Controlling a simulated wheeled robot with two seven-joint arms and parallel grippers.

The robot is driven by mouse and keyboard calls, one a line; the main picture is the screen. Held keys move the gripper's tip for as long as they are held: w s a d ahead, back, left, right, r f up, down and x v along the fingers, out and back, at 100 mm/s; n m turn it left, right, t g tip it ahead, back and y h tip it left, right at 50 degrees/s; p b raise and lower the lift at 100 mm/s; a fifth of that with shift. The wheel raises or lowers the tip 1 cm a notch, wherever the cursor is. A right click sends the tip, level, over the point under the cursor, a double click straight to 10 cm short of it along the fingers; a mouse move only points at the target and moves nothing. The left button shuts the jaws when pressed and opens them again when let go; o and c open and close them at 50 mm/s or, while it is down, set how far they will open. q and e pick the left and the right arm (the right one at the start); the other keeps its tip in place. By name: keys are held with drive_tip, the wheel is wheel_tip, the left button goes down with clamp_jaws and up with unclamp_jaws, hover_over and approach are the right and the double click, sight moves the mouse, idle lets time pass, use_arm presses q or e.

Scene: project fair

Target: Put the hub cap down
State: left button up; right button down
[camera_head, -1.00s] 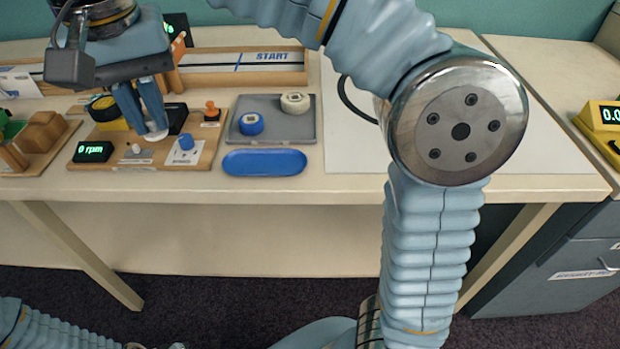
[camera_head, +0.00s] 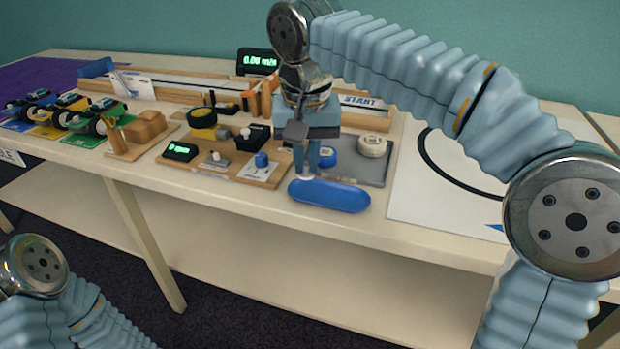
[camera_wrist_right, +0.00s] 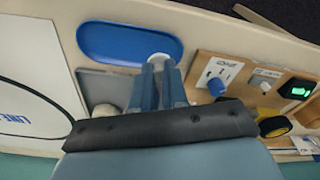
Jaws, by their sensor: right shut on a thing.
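My right gripper (camera_head: 306,170) points down over the rear left edge of the blue oval dish (camera_head: 330,196). It is shut on a small whitish piece, apparently the hub cap (camera_head: 306,177), at its fingertips. In the right wrist view the gripper (camera_wrist_right: 161,66) has its blue fingers close together, with the pale cap (camera_wrist_right: 160,57) at their tips beside the blue dish (camera_wrist_right: 125,44). The fingers hide most of the cap, and I cannot tell whether it touches the dish. The dish looks empty. My left gripper is out of view.
A grey tray (camera_head: 366,174) behind the dish holds a blue wheel (camera_head: 327,157) and a cream wheel (camera_head: 372,145). A wooden board (camera_head: 222,168) with a display, knobs and a yellow drum stands left of the dish. Small cars (camera_head: 88,117) stand farther left. The table's front edge is close.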

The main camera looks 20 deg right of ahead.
sight(309, 170)
drive_tip(key=shift+w+d+f+b, duration=0.15)
drive_tip(key=shift+d+f+b, duration=0.1)
drive_tip(key=shift+f, duration=0.75)
drive_tip(key=shift+w+d+f+b, duration=0.1)
drive_tip(key=shift+d+f+b, duration=0.1)
drive_tip(key=shift+f, duration=0.8)
drive_tip(key=shift+f, duration=0.2)
drive_tip(key=c, duration=1.1)
unclamp_jaws()
drive_tip(key=shift+a, duration=0.1)
drive_tip(key=shift+c, duration=0.2)
drive_tip(key=shift+r, duration=0.2)
wheel_tip(309, 170, up, 12)
drive_tip(key=s+p, duration=0.1)
drive_tip(key=p, duration=0.2)
drive_tip(key=shift+s+a, duration=0.15)
drive_tip(key=shift+s, duration=0.1)
